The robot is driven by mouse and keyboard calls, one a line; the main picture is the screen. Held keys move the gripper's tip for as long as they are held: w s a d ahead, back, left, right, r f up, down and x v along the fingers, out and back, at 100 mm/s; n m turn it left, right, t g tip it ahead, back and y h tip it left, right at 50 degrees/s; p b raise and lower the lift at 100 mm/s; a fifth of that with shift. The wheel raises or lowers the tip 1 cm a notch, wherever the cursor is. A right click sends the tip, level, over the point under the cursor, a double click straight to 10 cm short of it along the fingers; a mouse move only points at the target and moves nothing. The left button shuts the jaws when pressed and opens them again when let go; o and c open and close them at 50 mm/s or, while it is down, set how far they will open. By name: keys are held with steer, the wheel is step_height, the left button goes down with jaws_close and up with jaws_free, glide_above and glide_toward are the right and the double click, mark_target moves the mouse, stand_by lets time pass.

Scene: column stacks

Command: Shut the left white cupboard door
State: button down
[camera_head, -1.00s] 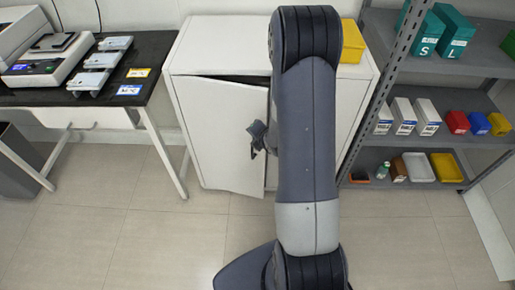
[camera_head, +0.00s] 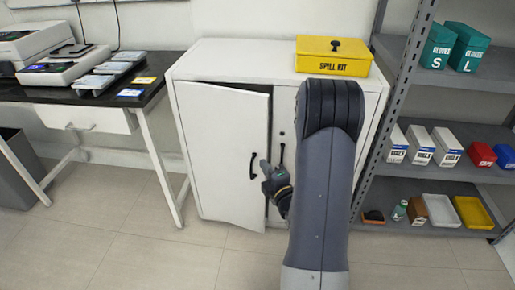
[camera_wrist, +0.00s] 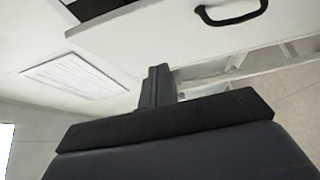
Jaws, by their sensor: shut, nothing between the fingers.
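The left white cupboard door (camera_head: 220,150) stands ajar in the head view, hinged at its left side, with a dark gap along its top and at its free right edge. Its black handle (camera_head: 253,165) is near that edge and also shows in the wrist view (camera_wrist: 232,14). My gripper (camera_head: 265,168) is shut and empty, just right of the handle in the picture; I cannot tell whether it touches the door. Its closed fingers (camera_wrist: 158,84) show in the wrist view. The right door (camera_head: 287,122) is largely hidden by my arm.
A yellow spill kit box (camera_head: 333,57) sits on the cupboard top. A black-topped bench (camera_head: 60,118) stands left, a grey metal shelf (camera_head: 447,82) right. The floor (camera_head: 150,240) in front of the door is clear. A paper sheet (camera_wrist: 74,76) shows in the wrist view.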

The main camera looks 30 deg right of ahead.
glide_toward(253, 136)
steer(key=w+a, duration=0.3)
steer(key=shift+w+d, duration=1.35)
steer(key=shift+d, duration=0.25)
